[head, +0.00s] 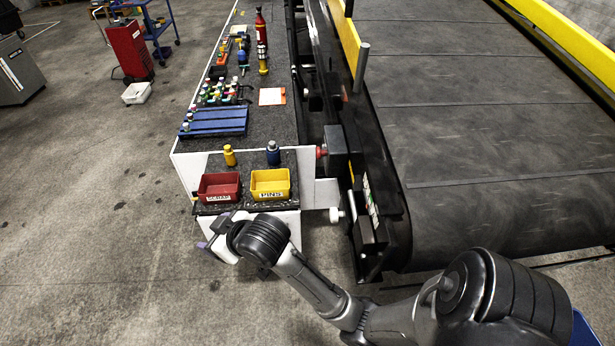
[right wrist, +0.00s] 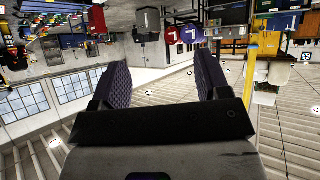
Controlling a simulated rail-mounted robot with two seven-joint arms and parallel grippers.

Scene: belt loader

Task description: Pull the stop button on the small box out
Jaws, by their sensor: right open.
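The red stop button (head: 321,152) sits on the left face of a small dark box (head: 336,146) on the near left side of the conveyor frame. From this angle I cannot tell whether the button is in or out. My right gripper (head: 207,246) is low in the head view, in front of the near end of the bench, left of and apart from the button. In the right wrist view the two purple-padded fingers of the right gripper (right wrist: 163,80) are spread with nothing between them. My left gripper is not in view.
A red bin (head: 220,197) and a yellow bin (head: 270,195) stand on the near end of the bench (head: 272,128). A blue pallet (head: 215,133) and bottles stand behind. The wide conveyor belt (head: 480,130) fills the right. Open floor lies at left.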

